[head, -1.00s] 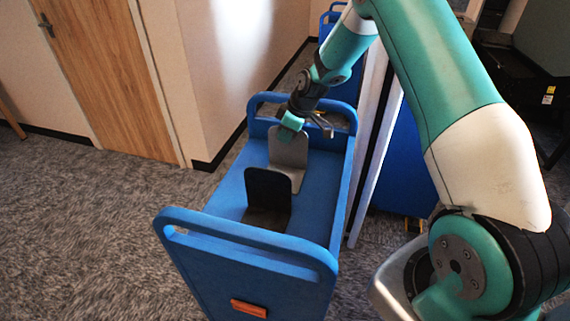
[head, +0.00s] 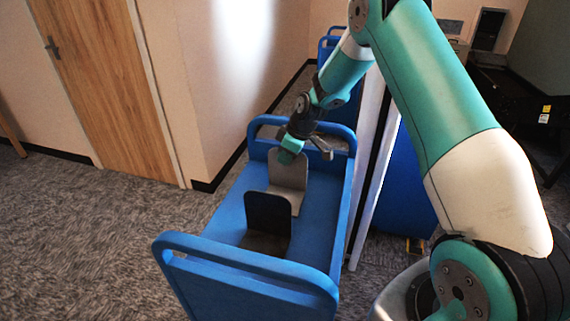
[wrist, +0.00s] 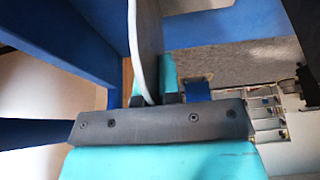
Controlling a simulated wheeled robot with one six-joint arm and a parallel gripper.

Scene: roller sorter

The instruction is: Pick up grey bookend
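The grey bookend (head: 287,174) stands upright on the top of the blue trolley, toward its far end. In the wrist view its upright plate (wrist: 147,45) shows nearly edge-on, running down between my finger pads. My gripper (head: 287,156) is at the upper edge of the plate. In the wrist view my gripper (wrist: 156,98) has its fingers close together with the plate between them, and it looks shut on it. The bookend's base shows on the trolley in the head view; part of its upper plate is hidden by my gripper.
A black bookend (head: 268,216) stands just in front of the grey one on the same blue trolley (head: 225,222). The trolley has raised end rails (head: 245,262). A white panel and a blue unit (head: 398,185) stand close to its right. Carpet is clear on the left.

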